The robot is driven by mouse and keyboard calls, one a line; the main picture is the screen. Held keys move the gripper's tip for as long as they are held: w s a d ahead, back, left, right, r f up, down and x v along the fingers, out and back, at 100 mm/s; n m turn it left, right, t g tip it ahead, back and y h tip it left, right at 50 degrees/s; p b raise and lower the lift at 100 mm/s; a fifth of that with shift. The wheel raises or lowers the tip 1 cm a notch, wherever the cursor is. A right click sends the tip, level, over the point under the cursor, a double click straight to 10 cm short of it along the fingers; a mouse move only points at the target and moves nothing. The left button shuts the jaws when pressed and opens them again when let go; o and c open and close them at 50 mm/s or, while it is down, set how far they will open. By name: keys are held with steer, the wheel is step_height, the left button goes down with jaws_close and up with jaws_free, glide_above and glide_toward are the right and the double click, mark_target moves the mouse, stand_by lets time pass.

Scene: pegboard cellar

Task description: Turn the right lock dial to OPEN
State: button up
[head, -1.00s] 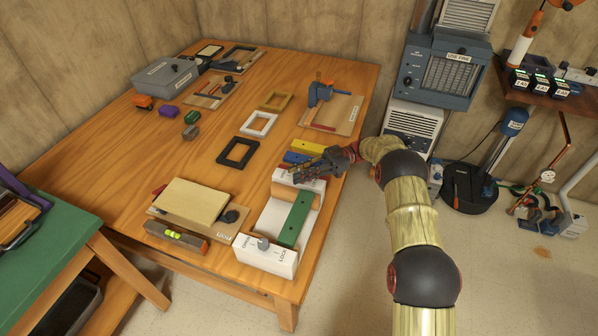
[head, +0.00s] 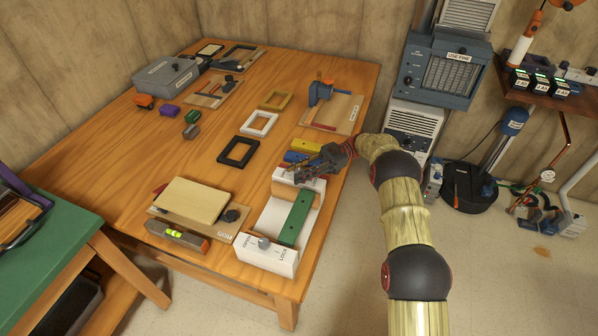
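A white lock fixture (head: 265,259) stands at the table's near right corner, with a green bar (head: 296,219) lying lengthwise across it. Its near end panel carries a grey dial (head: 263,242), with OPEN lettered to its left and LOCK to its right. The dial's exact pointing is too small to tell. My gripper (head: 300,173) is at the fixture's far end panel (head: 316,184), over or against it. The gripper covers part of that panel, and any dial there is hidden. The fingers are too small and dark to tell open from shut, or whether they touch anything.
Blue (head: 296,157) and yellow (head: 306,145) blocks lie just behind my gripper. A wooden board assembly (head: 194,200) and a level (head: 177,236) sit left of the fixture. Black (head: 238,151) and white (head: 259,123) frames lie farther back.

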steer(key=shift+o, duration=1.4)
steer(key=shift+d+m+t+y+b, duration=0.1)
steer(key=shift+m+t+y+b, duration=0.25)
steer(key=shift+m+t, duration=0.35)
